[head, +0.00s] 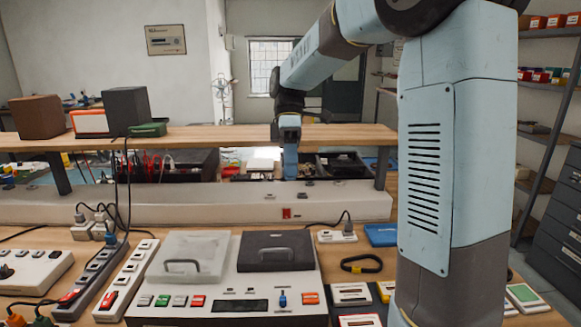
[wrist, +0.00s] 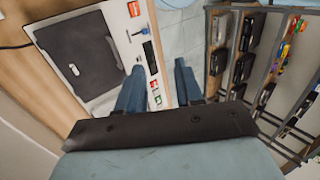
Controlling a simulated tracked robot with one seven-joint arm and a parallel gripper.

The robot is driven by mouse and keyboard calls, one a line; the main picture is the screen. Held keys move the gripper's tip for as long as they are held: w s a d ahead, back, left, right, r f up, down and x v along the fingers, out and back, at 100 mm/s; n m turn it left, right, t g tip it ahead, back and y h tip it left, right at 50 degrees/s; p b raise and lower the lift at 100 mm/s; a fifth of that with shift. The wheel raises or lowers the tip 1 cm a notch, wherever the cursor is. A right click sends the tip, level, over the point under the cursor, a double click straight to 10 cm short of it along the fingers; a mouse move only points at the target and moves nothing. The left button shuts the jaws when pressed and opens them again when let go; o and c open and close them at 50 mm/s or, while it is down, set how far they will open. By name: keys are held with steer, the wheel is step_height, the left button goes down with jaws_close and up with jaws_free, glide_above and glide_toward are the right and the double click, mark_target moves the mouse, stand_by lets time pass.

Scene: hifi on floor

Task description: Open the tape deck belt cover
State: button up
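The tape deck (head: 215,306) is a pale box on the bench, with buttons and a dark display along its front. Two lids lie flat on its top: a whitish one with a grey handle (head: 189,255) on the left and a dark one with a handle (head: 276,250) on the right. I cannot tell which is the belt cover. The dark lid also shows in the wrist view (wrist: 95,48), upper left. My gripper (head: 291,172) is raised behind and above the deck in the head view. In the wrist view its two blue fingers (wrist: 159,82) are apart with nothing between them.
Power strips (head: 124,281) and cables lie left of the deck. A black carabiner-like loop (head: 361,264), a blue item (head: 381,235) and several cassette-like boxes (head: 350,294) lie to its right. A long pale raised ledge (head: 225,202) and a wooden shelf (head: 225,134) run behind.

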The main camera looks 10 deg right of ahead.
steer(key=s+d+m+t+h, duration=0.1)
steer(key=s+d+m+t, duration=0.3)
steer(key=s+m+t, duration=0.35)
steer(key=s+d+m+t, duration=0.45)
steer(key=s+m, duration=0.35)
steer(key=s, duration=0.3)
steer(key=n+g, duration=0.8)
steer(key=n, duration=0.8)
glide_above(274, 258)
steer(key=shift+m, duration=0.25)
steer(key=w+x, duration=0.1)
steer(key=x, duration=0.5)
steer(key=w+x, duration=0.2)
steer(key=x, duration=0.5)
steer(key=w+f+x, duration=0.1)
steer(key=x, duration=0.5)
steer(key=shift+w+d+f, duration=0.15)
steer(key=shift+f, duration=0.1)
steer(key=shift+c, duration=0.5)
